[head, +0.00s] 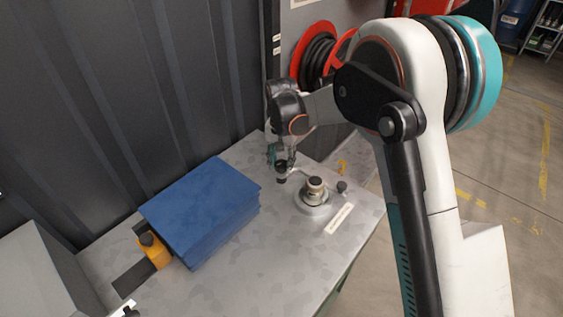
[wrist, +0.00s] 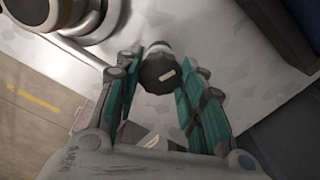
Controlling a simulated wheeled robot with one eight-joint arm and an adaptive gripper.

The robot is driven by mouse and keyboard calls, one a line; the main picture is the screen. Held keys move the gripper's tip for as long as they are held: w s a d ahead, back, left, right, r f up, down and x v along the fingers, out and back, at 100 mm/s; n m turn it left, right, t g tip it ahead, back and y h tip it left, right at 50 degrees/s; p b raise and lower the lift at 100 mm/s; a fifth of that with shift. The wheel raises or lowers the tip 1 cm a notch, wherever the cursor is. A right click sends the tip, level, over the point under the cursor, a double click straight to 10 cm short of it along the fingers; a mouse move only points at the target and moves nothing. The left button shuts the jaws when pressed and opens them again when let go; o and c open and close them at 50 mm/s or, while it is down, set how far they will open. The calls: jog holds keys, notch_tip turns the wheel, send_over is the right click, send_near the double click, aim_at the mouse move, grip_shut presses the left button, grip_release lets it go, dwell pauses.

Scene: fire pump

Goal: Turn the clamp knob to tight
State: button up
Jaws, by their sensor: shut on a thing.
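The clamp knob (wrist: 160,75) is black with a short white mark on its face, seen in the wrist view between the teal finger pads. My gripper (wrist: 158,82) is shut on it, with one finger on each side. In the head view, my gripper (head: 280,160) reaches down to the knob (head: 282,179) at the left of a round metal fixture (head: 316,208), and the fingers partly hide the knob. A pale bar runs between the knob and the fixture. The mark's meaning and any tight or loose lettering cannot be read.
A second small black knob (head: 342,187) stands right of the fixture, and a pale label (head: 339,218) lies in front. A blue block (head: 203,205) and an orange item (head: 152,252) sit left on the grey tabletop (head: 262,262). A dark ribbed wall (head: 120,90) stands behind.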

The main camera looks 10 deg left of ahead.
aim_at(282, 163)
jog(key=m, duration=0.7)
jog(key=shift+b, duration=0.3)
jog(key=m, duration=0.6)
jog(key=shift+m, duration=0.3)
jog(key=o, duration=1)
jog(key=shift+o, duration=0.2)
jog(key=shift+r, duration=0.1)
notch_tip(282, 163, up, 12)
